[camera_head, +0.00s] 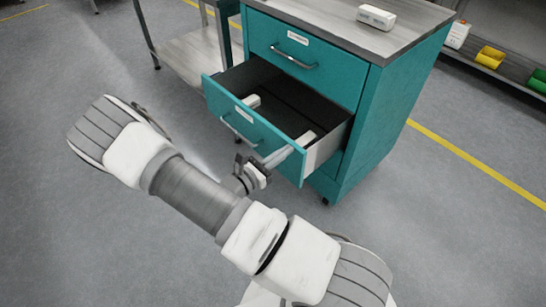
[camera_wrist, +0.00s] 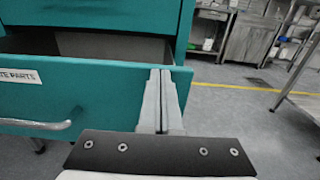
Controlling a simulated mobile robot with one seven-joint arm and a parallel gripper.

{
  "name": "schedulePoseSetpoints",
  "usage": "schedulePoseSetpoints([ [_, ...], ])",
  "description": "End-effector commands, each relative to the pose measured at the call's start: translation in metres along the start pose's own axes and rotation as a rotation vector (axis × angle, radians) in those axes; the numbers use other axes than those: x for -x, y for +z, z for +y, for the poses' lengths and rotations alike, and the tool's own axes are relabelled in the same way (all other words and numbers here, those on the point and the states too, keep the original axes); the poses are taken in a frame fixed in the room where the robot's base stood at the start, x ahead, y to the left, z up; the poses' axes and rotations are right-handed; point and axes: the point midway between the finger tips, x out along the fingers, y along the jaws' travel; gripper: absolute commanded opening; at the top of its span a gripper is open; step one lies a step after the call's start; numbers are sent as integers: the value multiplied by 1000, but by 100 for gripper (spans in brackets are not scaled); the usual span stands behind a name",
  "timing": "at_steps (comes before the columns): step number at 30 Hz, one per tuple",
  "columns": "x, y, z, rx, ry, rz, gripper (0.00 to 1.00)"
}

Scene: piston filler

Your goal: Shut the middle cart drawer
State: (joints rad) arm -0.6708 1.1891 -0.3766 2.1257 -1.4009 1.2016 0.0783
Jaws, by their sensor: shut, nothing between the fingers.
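The teal cart (camera_head: 378,125) stands at the upper middle of the head view. Its middle drawer (camera_head: 228,107) is pulled well out, with a label and a bar handle (camera_head: 240,134) on its front. The drawer front also fills the left of the wrist view (camera_wrist: 95,92), with its handle at the lower left. My gripper (camera_head: 287,151) is shut and empty. Its fingers (camera_wrist: 161,75) point at the right end of the drawer front, close to its edge. I cannot tell whether they touch it.
The top drawer (camera_head: 305,58) is shut. A white box (camera_head: 376,16) lies on the cart top. White items (camera_head: 252,101) lie in the open drawer. A table with a lower shelf (camera_head: 190,50) stands left of the cart. The floor in front is clear.

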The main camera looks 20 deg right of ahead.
Motion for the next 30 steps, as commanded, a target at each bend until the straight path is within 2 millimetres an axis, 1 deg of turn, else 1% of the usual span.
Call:
schedulePoseSetpoints([
  [1, -13, 2, -2, 3, -4, -2, 0],
  [5, -45, 2, -2, 2, -5, -3, 0],
  [12, -111, 2, -2, 1, -5, -3, 0],
  [18, -162, 1, -2, 1, -4, -2, 0],
  [24, -200, 1, -1, 0, -3, -2, 0],
  [30, -223, 0, 0, 0, -1, -1, 0],
])
